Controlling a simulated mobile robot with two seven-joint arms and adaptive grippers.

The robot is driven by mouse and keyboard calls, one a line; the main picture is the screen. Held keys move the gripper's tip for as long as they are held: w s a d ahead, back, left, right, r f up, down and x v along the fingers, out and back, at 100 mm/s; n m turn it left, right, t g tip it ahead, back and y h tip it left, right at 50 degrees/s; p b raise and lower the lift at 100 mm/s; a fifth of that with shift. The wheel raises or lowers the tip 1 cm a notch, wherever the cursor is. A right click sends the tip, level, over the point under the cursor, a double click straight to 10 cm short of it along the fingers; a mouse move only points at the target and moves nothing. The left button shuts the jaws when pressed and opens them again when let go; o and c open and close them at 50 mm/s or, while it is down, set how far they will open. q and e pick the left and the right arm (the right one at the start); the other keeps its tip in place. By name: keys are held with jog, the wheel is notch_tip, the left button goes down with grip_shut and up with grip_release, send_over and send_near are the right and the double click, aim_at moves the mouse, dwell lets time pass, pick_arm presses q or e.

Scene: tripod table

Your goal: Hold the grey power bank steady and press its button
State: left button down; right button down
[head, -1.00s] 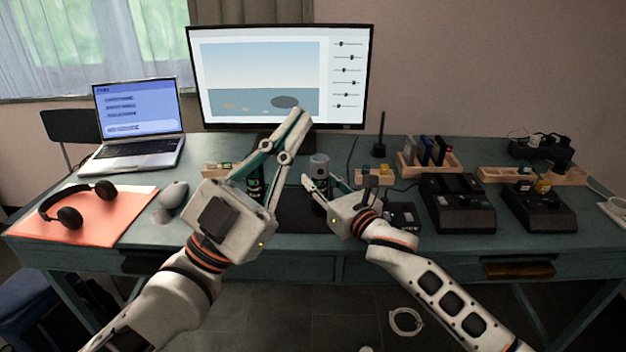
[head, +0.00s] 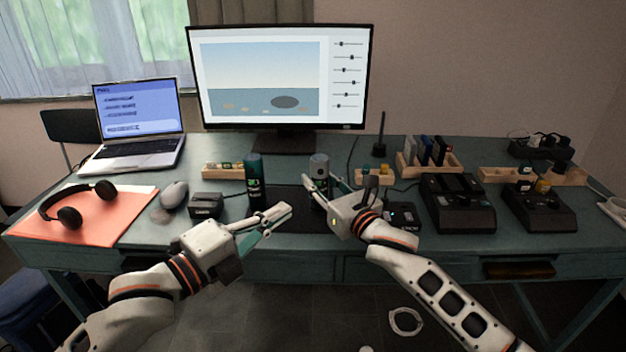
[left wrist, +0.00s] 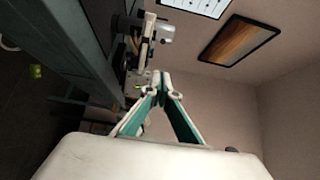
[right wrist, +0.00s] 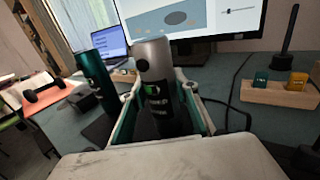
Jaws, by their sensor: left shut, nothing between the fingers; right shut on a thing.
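The grey power bank (head: 319,167) is an upright cylinder with a grey top and darker lower body on the dark mat. My right gripper (head: 316,185) is shut on it; the right wrist view shows the power bank (right wrist: 155,62) between the two fingers, with a green mark on its front. Its lower end is hidden there. My left gripper (head: 286,209) is shut and empty, low at the desk's front, left of the power bank and apart from it. The left wrist view shows its fingers (left wrist: 161,75) together.
A dark green cylinder (head: 255,176) stands upright left of the power bank. A small black box (head: 206,205) and a mouse (head: 173,194) are further left. Black devices (head: 457,203) and wooden holders (head: 430,164) fill the right side. The monitor (head: 280,78) stands behind.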

jog(key=shift+f, duration=0.1)
pick_arm(q)
send_near(321, 172)
jog(key=x, duration=0.6)
jog(key=shift+d, duration=0.45)
